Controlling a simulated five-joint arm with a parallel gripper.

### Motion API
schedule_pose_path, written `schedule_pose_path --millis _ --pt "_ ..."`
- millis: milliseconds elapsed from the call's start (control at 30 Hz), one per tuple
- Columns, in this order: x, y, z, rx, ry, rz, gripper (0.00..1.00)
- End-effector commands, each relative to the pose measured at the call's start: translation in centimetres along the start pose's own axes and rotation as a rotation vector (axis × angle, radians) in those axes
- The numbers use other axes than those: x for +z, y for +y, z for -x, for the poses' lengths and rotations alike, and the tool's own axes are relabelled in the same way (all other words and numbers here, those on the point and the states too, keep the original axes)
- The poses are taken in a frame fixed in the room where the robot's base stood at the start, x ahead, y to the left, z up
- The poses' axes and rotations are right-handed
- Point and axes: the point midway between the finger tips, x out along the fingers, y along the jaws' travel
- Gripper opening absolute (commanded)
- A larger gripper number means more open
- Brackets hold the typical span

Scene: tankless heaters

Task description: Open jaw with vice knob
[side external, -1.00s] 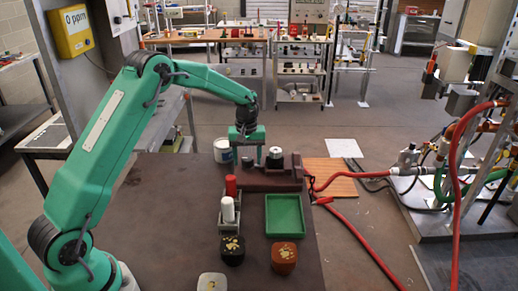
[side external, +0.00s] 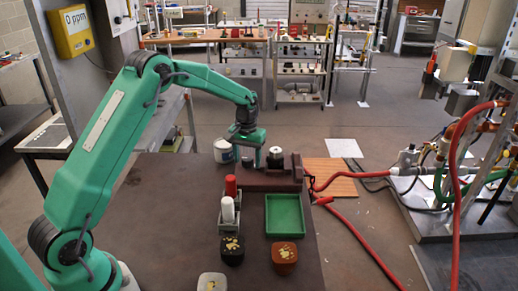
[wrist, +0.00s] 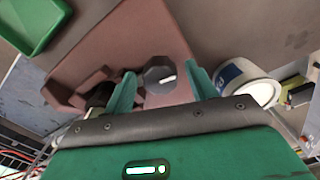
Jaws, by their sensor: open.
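The reddish-brown vice (side external: 265,183) sits at the back of the brown bench; its body also shows in the wrist view (wrist: 150,35). Its dark grey faceted knob (wrist: 160,76) carries a white mark. My gripper (wrist: 162,88) is open, with one finger on each side of the knob; I cannot tell whether either touches it. In the side view my gripper (side external: 252,160) points down over the vice's left end, hiding most of the knob. A black-and-silver cylinder (side external: 274,154) stands by the upright jaw (side external: 297,165) at the vice's right end.
A white tub (side external: 223,151) stands close left of the vice. In front are a green tray (side external: 285,215), a holder with red and white bottles (side external: 228,210), and several small containers. A red hose (side external: 350,225) runs off the bench's right side.

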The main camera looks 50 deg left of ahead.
Motion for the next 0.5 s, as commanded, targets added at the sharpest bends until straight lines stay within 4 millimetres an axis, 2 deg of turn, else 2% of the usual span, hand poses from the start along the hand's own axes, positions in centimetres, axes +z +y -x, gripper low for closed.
schedule_pose_path --millis 500 --pt "0.00 -0.02 0.01 0.000 0.000 -0.336 0.57"
